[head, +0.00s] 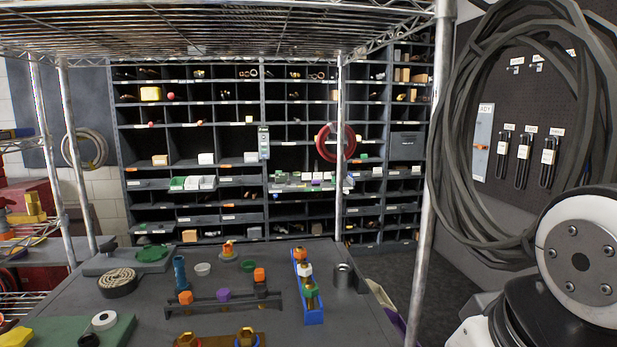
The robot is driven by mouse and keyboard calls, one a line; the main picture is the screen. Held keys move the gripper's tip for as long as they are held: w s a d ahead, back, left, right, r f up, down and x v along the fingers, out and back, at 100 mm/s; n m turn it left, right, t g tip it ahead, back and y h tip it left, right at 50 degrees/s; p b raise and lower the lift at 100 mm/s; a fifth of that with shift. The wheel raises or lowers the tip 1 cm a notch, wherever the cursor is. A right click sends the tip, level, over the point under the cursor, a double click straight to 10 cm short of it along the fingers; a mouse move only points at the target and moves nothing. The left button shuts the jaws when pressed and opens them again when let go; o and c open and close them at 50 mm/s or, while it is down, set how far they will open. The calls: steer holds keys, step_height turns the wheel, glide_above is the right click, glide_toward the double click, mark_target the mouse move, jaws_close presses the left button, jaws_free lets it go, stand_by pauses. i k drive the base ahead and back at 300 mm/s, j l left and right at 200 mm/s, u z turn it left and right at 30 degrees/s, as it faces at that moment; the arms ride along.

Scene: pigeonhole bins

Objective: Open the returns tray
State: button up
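A wide wall of dark pigeonhole bins (262,150) stands across the room. At its right side a dark closed front (406,143) with small pale lettering fills one compartment. It may be the returns tray, but the lettering is too small to read. It sits flush among the bins, with no gap showing. My gripper is out of view; only a white and black part of my arm shows at the lower right.
A grey table (130,300) with coloured fittings and a blue rack (312,312) stands in front of the bins. A wire shelf (200,30) and its posts cross the view. A thick black cable coil (462,130) hangs at right. Dark floor (385,262) shows beyond the table.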

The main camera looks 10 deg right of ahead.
mark_target(364, 174)
steer(key=l, duration=0.75)
steer(key=i+l, duration=0.1)
steer(key=l, duration=0.65)
steer(key=i+l, duration=0.15)
steer(key=l, duration=0.25)
steer(key=i+l, duration=0.2)
steer(key=l, duration=0.15)
steer(key=i+l, duration=0.15)
steer(key=l, duration=0.25)
steer(key=i+l, duration=0.15)
steer(key=l, duration=0.2)
steer(key=i+l, duration=0.15)
steer(key=l, duration=0.25)
steer(key=i+l, duration=0.15)
steer(key=i, duration=0.45)
steer(key=i+l, duration=0.15)
steer(key=i, duration=0.4)
steer(key=i+l, duration=0.15)
steer(key=i, duration=0.45)
steer(key=i+j, duration=0.15)
steer(key=i, duration=0.3)
steer(key=i+j, duration=0.1)
steer(key=i, duration=0.4)
steer(key=i+j, duration=0.15)
steer(key=i, duration=0.3)
steer(key=i+j, duration=0.15)
steer(key=i, duration=0.35)
steer(key=i+j, duration=1.2)
